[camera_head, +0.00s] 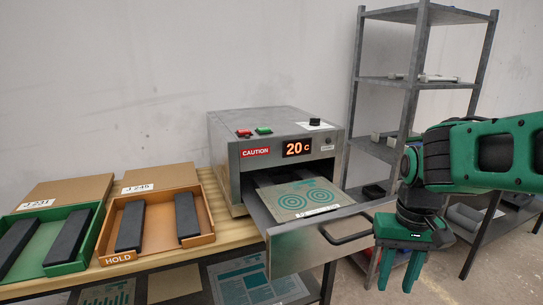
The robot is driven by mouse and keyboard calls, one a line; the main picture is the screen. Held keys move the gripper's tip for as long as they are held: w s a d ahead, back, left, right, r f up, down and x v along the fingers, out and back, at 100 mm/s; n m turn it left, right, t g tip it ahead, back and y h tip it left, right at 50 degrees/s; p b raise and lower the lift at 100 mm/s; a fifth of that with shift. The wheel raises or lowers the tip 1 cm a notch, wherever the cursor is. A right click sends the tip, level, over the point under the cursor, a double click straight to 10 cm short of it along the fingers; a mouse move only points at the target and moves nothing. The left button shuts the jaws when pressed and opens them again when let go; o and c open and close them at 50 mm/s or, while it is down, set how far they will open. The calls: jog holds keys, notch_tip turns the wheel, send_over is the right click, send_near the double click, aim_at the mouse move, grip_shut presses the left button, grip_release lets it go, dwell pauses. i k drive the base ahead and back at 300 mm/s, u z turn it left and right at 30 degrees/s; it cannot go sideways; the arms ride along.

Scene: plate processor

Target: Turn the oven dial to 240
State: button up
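The oven (245,180) is a grey metal box on the wooden bench, and its display (298,148) reads 20 C. A black knob (315,121) on a small white base sits on its top right, and it looks like the dial; its scale is too small to read. My gripper (399,283) is at the right, in front of and to the right of the oven, apart from the dial. Its two green fingers point down with a gap between them, open and empty.
The oven's drawer (292,262) is pulled out with a patterned plate (292,198) in it; its black handle (346,233) is near my gripper. A green tray (72,264) and an orange tray (205,241) stand left. A metal shelf (413,60) stands behind my arm.

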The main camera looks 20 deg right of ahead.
aim_at(314, 122)
jog(key=z, duration=0.8)
jog(key=k, duration=0.8)
jog(key=u, duration=0.2)
jog(key=i, duration=1)
